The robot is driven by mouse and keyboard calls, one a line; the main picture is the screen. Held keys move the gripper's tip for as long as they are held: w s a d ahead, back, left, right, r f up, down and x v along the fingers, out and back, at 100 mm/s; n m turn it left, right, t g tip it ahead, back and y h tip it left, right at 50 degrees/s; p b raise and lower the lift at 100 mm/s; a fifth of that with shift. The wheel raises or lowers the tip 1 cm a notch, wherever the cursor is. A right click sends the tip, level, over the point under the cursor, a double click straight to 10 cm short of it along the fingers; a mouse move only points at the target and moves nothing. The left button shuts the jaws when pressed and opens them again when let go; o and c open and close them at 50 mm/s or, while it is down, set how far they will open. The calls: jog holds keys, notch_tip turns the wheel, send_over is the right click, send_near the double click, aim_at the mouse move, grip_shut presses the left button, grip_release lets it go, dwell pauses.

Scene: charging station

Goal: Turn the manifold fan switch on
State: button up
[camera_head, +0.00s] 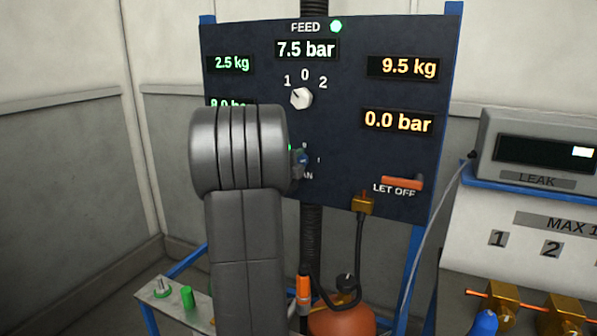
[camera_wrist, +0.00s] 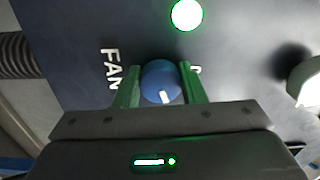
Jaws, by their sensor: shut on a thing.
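The fan switch is a round blue knob with a white mark (camera_wrist: 160,78). It sits on the dark panel, beside the partly covered FAN label. My gripper (camera_wrist: 161,85) has its two green fingers on either side of the knob, shut on it. In the wrist view the white mark points down, which is the panel's right, towards the "I" mark seen in the head view. A round lamp (camera_wrist: 187,14) near the switch glows green. In the head view the knob (camera_head: 302,158) shows just right of my wrist, which hides most of the gripper and label.
Above on the dark panel (camera_head: 350,90) is a white FEED selector (camera_head: 301,98), pointing towards 1. An orange LET OFF handle (camera_head: 401,183) is at lower right. A dark hose and a brass-ended cable hang below. A LEAK display unit (camera_head: 540,150) stands at right.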

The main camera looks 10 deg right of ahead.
jog(key=shift+m+b, duration=1.15)
jog(key=shift+m, duration=0.75)
jog(key=o, duration=1)
jog(key=shift+s, duration=0.1)
jog(key=b+v, duration=0.1)
jog(key=v, duration=1.2)
jog(key=shift+s+a, duration=0.25)
